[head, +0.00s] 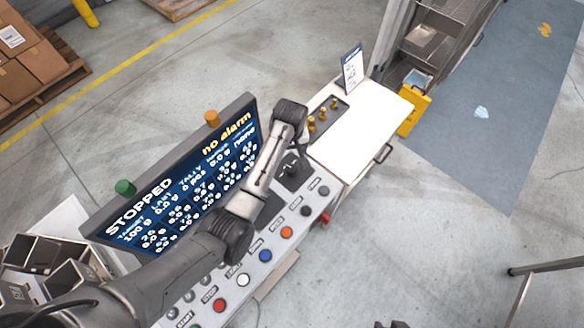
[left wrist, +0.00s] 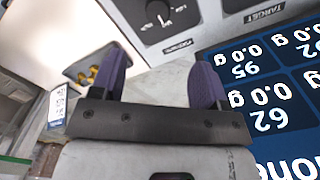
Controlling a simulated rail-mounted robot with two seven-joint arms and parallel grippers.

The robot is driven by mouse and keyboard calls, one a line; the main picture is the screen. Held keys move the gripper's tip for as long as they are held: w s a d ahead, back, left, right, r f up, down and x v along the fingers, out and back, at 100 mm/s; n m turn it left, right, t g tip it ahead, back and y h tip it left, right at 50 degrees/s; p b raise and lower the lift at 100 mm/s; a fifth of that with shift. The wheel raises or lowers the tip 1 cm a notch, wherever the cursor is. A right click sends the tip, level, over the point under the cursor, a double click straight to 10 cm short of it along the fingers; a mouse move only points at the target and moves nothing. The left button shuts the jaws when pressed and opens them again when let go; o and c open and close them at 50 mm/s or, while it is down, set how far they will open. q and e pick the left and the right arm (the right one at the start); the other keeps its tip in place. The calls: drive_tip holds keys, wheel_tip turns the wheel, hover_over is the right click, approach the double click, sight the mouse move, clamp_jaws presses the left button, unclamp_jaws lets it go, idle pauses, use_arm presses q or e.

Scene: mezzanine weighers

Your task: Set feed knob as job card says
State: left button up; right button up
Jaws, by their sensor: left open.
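The feed knob (head: 290,167) is a dark dial on a dark plate at the far end of the sloping control panel. In the left wrist view the knob (left wrist: 158,12) sits at the top edge, partly cut off, with a small blurred label under it. My left gripper (head: 302,148) is over the panel close to the knob; its two purple fingers (left wrist: 160,80) are apart with nothing between them. I cannot tell that it touches the knob. The job card (head: 352,68) stands upright on the white table; its writing is too small to read. My right gripper is not in view.
The screen (head: 170,215) reads STOPPED and no alarm and stands along the panel's left. Coloured buttons (head: 265,255) line the panel. Brass weights (head: 318,118) lie in a dark tray on the white table (head: 365,125). A yellow bin (head: 411,112) stands beyond it.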

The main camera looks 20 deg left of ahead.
sight(292, 169)
use_arm(q)
drive_tip(key=f+b, duration=0.1)
drive_tip(key=f, duration=1.2)
drive_tip(key=shift+w+f, duration=0.2)
drive_tip(key=c, duration=0.9)
